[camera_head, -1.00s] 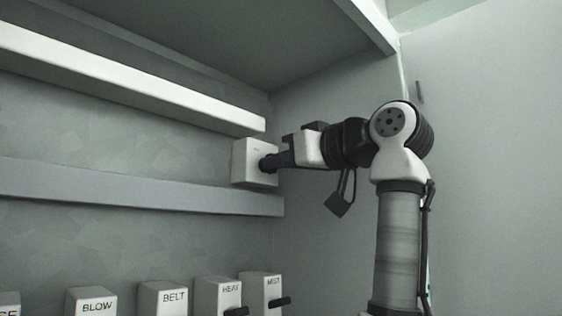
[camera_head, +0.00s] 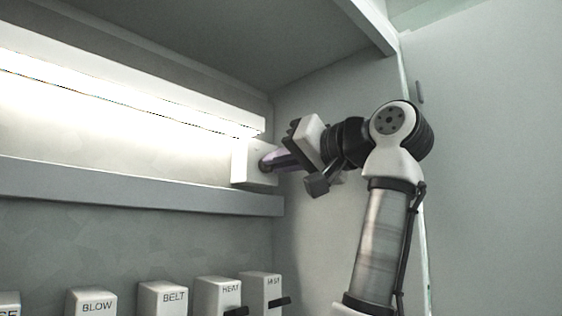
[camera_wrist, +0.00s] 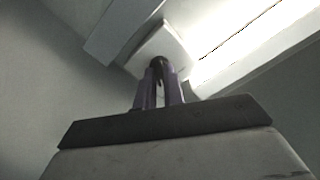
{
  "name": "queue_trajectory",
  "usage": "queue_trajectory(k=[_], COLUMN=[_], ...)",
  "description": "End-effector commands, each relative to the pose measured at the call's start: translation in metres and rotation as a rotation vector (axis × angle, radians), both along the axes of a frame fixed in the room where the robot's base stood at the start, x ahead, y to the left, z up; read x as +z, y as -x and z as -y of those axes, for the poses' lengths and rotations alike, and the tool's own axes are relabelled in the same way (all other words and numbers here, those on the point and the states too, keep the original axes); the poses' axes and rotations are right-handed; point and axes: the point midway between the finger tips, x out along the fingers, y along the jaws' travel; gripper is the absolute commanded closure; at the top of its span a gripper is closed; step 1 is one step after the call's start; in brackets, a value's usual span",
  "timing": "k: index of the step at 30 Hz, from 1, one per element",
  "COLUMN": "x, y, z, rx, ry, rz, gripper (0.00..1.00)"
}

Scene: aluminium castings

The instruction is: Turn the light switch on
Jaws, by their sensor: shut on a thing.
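The light switch is a white box (camera_head: 240,163) on the back wall near the right corner, just under the right end of the lamp. My gripper (camera_head: 268,164) is at its front, shut on the switch's dark round knob. In the wrist view the knob (camera_wrist: 158,61) sits between the tips of the two purplish fingers, in front of the white box. My gripper (camera_wrist: 158,72) looks rolled relative to the box. The long lamp (camera_head: 120,90) under the shelf is lit and glows white. Any marking on the switch box is not readable.
A grey rail (camera_head: 120,183) runs along the wall below the lamp. Several white boxes stand lower down, among them BLOW (camera_head: 92,303) and BELT (camera_head: 163,298), and two with dark levers. A shelf (camera_head: 230,50) is above. A plain side wall (camera_head: 480,180) is at right.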

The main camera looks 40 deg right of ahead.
Motion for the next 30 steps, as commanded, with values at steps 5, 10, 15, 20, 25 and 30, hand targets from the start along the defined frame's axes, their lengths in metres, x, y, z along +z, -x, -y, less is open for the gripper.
queue_trajectory(k=[5,10,15,20,25,30], x=[0.0003,0.0003,0.0005,0.0003,0.0002,0.0004], y=[0.0005,0.0005,0.0005,0.0004,0.0002,0.0069], z=[0.0002,0.0002,0.0002,0.0001,0.0000,0.0007], rx=[-0.001,-0.001,-0.001,-0.001,-0.001,-0.001], ry=[-0.012,-0.012,-0.011,-0.011,-0.010,-0.010], rz=[0.000,0.001,0.001,0.000,0.000,0.000], gripper=[1.00,1.00,0.84,0.68,0.68,0.68])
